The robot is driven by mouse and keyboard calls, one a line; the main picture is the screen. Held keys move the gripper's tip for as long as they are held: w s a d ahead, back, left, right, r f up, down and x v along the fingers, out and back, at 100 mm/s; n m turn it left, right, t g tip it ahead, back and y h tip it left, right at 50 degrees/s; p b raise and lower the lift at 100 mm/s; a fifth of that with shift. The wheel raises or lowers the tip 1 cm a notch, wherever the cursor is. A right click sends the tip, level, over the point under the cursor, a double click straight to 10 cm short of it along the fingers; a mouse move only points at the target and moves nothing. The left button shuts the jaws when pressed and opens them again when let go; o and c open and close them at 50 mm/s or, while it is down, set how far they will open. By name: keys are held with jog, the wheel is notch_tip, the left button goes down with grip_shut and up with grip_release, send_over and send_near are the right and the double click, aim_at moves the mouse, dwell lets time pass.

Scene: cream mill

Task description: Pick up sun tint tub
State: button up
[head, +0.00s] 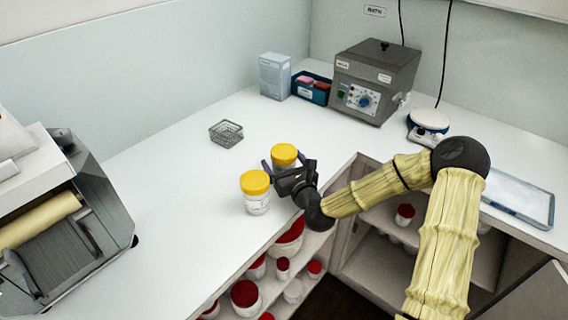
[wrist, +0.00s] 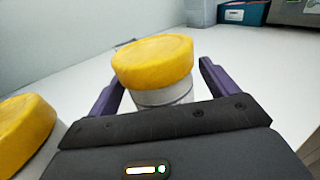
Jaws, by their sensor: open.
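Two white tubs with yellow lids stand upright on the white counter. The farther tub (head: 284,155) is between the open fingers of my gripper (head: 277,167), and its lower part is partly hidden by the gripper. In the wrist view this tub (wrist: 155,65) sits between the two dark purple fingers (wrist: 158,85), with visible gaps on both sides. The nearer tub (head: 256,192) stands just left of my gripper, outside the fingers; its yellow lid (wrist: 22,132) shows at the lower left of the wrist view. I cannot read which label is the sun tint.
A wire basket (head: 226,133) stands behind the tubs. A grey bath unit (head: 375,80), a blue bin (head: 311,88) and a white box (head: 275,76) are at the back. A roller mill (head: 65,220) is at left. Red-lidded jars (head: 245,293) fill shelves below the counter edge.

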jog(key=shift+x, duration=0.9)
jog(key=shift+r, duration=0.1)
jog(key=c, duration=1.2)
jog(key=shift+r, duration=0.1)
notch_tip(320, 180, up, 10)
jog(key=shift+f, duration=0.1)
jog(key=shift+p, duration=0.3)
